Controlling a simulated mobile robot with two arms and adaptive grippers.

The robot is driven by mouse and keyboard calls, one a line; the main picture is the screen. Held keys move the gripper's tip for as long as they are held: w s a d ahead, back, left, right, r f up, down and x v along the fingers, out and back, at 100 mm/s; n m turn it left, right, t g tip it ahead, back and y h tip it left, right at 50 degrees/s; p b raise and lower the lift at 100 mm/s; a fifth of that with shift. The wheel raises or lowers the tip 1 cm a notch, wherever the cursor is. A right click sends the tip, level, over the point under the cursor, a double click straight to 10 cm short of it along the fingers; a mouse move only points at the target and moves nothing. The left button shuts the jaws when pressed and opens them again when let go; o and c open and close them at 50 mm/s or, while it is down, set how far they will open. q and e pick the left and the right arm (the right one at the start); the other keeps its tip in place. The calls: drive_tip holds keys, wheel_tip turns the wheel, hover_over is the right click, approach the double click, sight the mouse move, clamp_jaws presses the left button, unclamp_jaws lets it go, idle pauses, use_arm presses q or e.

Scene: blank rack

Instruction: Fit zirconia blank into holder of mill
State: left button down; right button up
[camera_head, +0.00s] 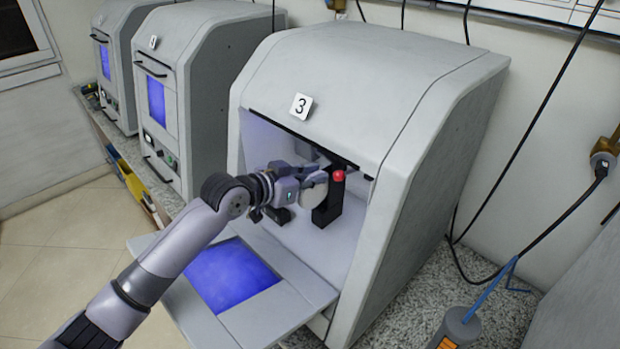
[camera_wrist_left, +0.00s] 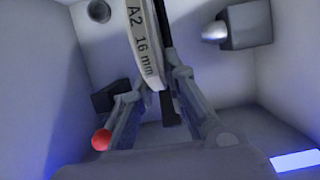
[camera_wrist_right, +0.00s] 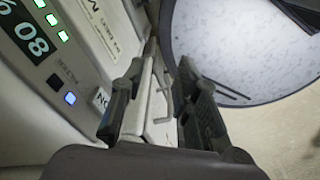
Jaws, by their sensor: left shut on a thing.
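The zirconia blank (camera_head: 316,195) is a pale round disc inside the open chamber of mill 3 (camera_head: 345,95). In the left wrist view its edge (camera_wrist_left: 145,45) reads "A2 16 mm". My left gripper (camera_head: 307,179) is shut on it and holds it on edge, close beside the black holder (camera_head: 328,208) with a red knob (camera_head: 338,176). The knob also shows in the left wrist view (camera_wrist_left: 101,140). I cannot tell whether blank and holder touch. My right gripper (camera_wrist_right: 167,75) is outside the head view; a thin bent grey rod (camera_wrist_right: 166,110) shows between its fingers, and whether they grip it is unclear.
The mill's door (camera_head: 235,285) is folded down in front of the chamber. A grey spindle (camera_wrist_left: 235,28) juts from the chamber wall. Two closed mills (camera_head: 200,60) stand to the left. A grey bottle (camera_head: 460,328) and hanging cables are at right. A panel with lit buttons (camera_wrist_right: 45,40) is near my right gripper.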

use_arm(q)
drive_tip(key=shift+w+d+f, duration=0.1)
drive_tip(key=shift+w+d, duration=0.35)
drive_tip(key=c, duration=1.5)
unclamp_jaws()
drive_tip(key=shift+c, duration=0.2)
drive_tip(key=shift+f, duration=0.15)
drive_tip(key=v, duration=1.2)
drive_tip(key=shift+a, duration=0.1)
